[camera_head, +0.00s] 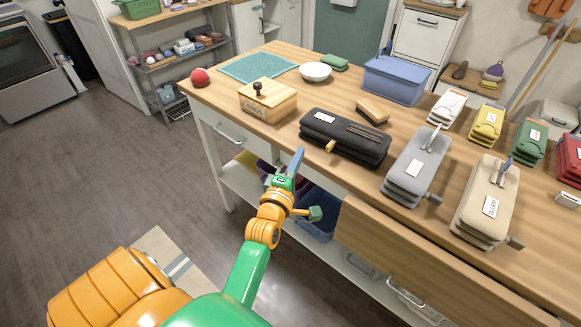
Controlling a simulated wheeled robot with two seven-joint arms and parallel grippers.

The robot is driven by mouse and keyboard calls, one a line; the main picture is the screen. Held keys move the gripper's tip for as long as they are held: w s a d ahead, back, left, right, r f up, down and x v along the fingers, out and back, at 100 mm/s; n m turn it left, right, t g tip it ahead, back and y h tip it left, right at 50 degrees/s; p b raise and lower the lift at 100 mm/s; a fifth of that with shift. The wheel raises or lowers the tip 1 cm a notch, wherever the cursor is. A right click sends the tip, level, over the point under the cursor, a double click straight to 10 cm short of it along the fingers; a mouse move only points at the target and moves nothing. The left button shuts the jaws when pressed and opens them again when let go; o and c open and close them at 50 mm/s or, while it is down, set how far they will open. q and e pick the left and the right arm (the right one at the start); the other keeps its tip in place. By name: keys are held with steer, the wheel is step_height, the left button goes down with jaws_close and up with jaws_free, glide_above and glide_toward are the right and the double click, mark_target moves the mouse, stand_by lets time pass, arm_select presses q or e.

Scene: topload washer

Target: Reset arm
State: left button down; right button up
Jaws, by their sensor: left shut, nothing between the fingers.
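My left gripper (294,166) is at the end of the orange and green left arm, which comes in from the lower left. Its fingers are together with nothing between them. It hangs in front of the long wooden table (215,95), short of its front edge, below a dark grey folded case (345,137). It appears clear of the table. My right gripper is not in the picture.
On the table stand a wooden box (267,101), a blue bin (396,79), a white bowl (315,71), a red ball (200,77) and several folded cases. A drawer (420,262) sticks out at the front right. Floor (100,170) at left is clear.

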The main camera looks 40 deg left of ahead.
arm_select(q)
steer(key=s+d+f+m+g+h, duration=0.2)
steer(key=s+d+f+m, duration=0.15)
steer(key=f, duration=0.55)
steer(key=s+d+f+m+g+h, duration=0.1)
steer(key=s+d+f+m+g, duration=0.25)
steer(key=f, duration=0.45)
steer(key=s+d+f+m+g+h, duration=0.2)
steer(key=s+d+f+m, duration=0.15)
steer(key=f, duration=0.55)
steer(key=s+a+f+m+g, duration=0.1)
steer(key=s+f+m+g, duration=0.3)
steer(key=s, duration=0.9)
steer(key=s+a+f+m+g, duration=0.1)
steer(key=s+f+m+g, duration=0.4)
steer(key=s+f+m, duration=0.4)
steer(key=s+f, duration=0.2)
steer(key=s, duration=0.3)
steer(key=shift+s+a+f, duration=0.15)
steer(key=shift+s, duration=0.15)
